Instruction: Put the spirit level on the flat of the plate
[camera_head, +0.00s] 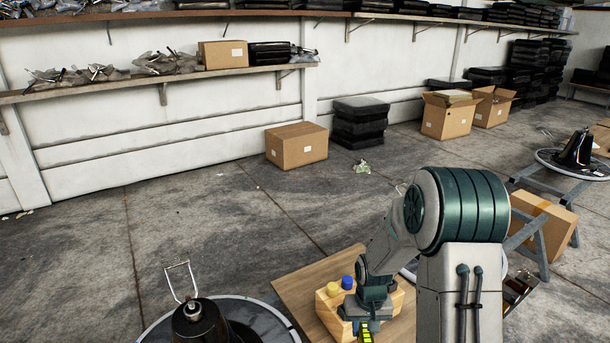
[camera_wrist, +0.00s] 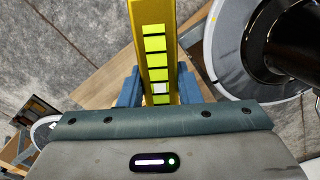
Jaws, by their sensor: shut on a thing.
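The spirit level is a yellow bar with a row of lime squares, and it runs up the middle of the wrist view (camera_wrist: 158,20). In the head view only a small yellow-green part of it (camera_head: 367,338) shows at the bottom edge. My gripper (camera_wrist: 159,90) is shut on the level, with a blue finger on each side; it also shows in the head view (camera_head: 366,326). The plate (camera_head: 268,323) is a round grey disc with a pale rim and a black column at lower left. A round plate with a dark column (camera_wrist: 232,62) fills the wrist view's upper right.
A thin metal frame (camera_head: 180,283) rises by the black column (camera_head: 199,322). Open floor (camera_head: 190,220) lies beyond.

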